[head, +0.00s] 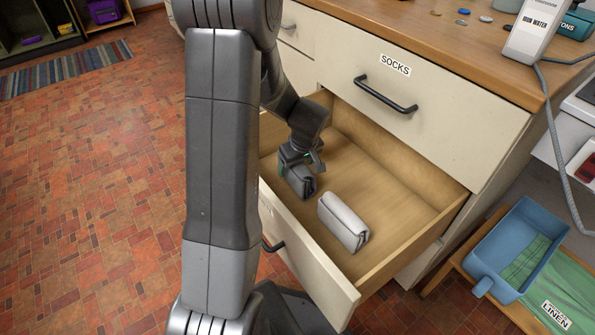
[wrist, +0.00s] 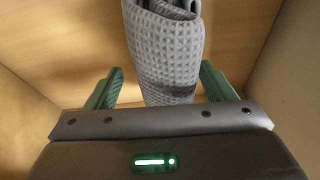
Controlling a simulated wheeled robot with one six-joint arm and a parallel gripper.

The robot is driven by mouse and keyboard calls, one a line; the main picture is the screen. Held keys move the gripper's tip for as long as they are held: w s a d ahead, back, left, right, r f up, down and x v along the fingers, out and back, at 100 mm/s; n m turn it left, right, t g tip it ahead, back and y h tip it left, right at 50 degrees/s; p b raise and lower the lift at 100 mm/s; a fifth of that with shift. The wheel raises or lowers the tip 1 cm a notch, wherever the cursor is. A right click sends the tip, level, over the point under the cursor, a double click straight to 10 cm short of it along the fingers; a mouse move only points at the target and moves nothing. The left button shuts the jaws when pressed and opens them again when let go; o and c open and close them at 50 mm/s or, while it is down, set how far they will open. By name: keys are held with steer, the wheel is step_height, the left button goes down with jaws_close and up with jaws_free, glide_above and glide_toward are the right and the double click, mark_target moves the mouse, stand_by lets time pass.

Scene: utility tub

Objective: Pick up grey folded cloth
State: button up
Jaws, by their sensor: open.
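A grey folded cloth (head: 298,183) lies in the open drawer, directly below my gripper (head: 301,160). In the wrist view the grey cloth (wrist: 167,50) has a waffle weave and a rolled-looking fold. It extends between the two green fingers of my gripper (wrist: 160,84), with a gap visible on each side. The fingers are open and not closed on it. Part of the cloth is hidden behind the gripper body in the wrist view and behind the gripper in the head view.
A paler folded cloth (head: 343,221) lies to the right in the same drawer (head: 395,228). The drawer's walls surround both cloths. The drawer front labelled SOCKS (head: 425,115) is closed above. A blue tub (head: 513,250) stands outside at right.

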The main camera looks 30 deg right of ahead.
steer(key=shift+f+b, duration=0.25)
steer(key=shift+b, duration=0.05)
stand_by(0.4)
steer(key=c, duration=1.1)
